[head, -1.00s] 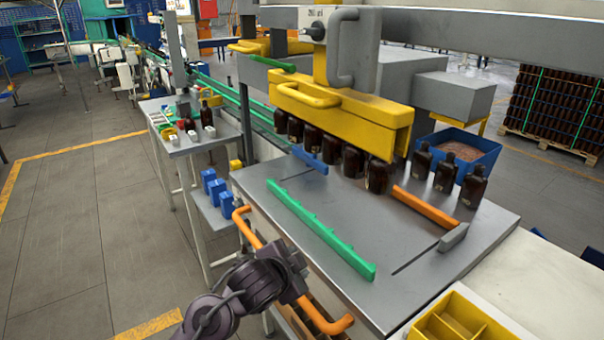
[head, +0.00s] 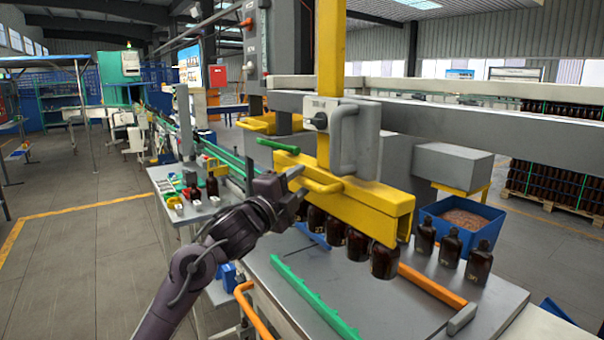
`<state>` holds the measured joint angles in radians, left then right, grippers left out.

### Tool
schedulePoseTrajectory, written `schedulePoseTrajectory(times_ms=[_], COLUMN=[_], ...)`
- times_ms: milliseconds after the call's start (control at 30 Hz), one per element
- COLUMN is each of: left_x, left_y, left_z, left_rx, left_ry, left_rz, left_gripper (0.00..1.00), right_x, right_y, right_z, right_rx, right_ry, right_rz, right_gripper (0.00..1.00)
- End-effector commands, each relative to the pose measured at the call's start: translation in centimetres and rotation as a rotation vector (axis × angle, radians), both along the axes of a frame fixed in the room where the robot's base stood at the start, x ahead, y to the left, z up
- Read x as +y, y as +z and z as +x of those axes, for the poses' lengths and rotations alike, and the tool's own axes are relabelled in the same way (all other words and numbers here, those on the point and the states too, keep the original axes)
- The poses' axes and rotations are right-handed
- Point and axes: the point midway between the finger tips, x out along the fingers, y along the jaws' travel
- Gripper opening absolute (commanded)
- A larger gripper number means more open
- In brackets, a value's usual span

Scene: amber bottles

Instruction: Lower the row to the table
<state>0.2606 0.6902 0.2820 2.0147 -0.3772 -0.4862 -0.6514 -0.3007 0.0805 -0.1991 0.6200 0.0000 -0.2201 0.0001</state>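A row of several amber bottles (head: 357,244) hangs under a yellow lifting head (head: 350,205); their bases look a little above the grey table (head: 378,310). A yellow bar handle (head: 318,187) sticks out from the head's near face. My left gripper (head: 302,184) is at the left end of this handle, its two grey fingers apart. I cannot tell whether they touch the handle. My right gripper is not in view.
A green notched rail (head: 312,297), an orange rail (head: 432,286) and a blue piece (head: 312,236) lie on the table around the row. Three loose bottles (head: 450,247) stand at the right by a blue bin (head: 462,222). A grey handle (head: 350,140) sits above the head.

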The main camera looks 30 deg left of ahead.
Motion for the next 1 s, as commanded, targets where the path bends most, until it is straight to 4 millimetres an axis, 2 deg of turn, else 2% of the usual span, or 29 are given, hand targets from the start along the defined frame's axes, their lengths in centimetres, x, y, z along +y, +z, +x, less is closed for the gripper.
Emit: schedulePoseTrajectory(times_ms=[33,200,467,767,1000], left_x=[0.0,0.0,0.0,0.0,0.0], left_y=[0.4,0.3,0.2,0.2,0.1], left_z=[0.6,1.8,1.9,1.9,1.9], left_rx=[0.000,0.002,0.001,0.002,0.002], left_ry=[0.000,0.001,0.001,0.001,0.001], left_rz=[-0.003,-0.001,-0.001,-0.001,-0.001], left_gripper=[0.40,0.40,0.40,0.00,0.00], right_x=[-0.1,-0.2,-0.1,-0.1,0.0], right_y=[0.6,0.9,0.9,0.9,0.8], right_z=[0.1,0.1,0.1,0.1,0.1], right_rx=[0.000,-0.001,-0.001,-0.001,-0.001], right_ry=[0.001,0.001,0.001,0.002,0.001], right_rz=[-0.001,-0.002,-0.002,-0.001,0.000], right_gripper=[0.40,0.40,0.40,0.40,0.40])
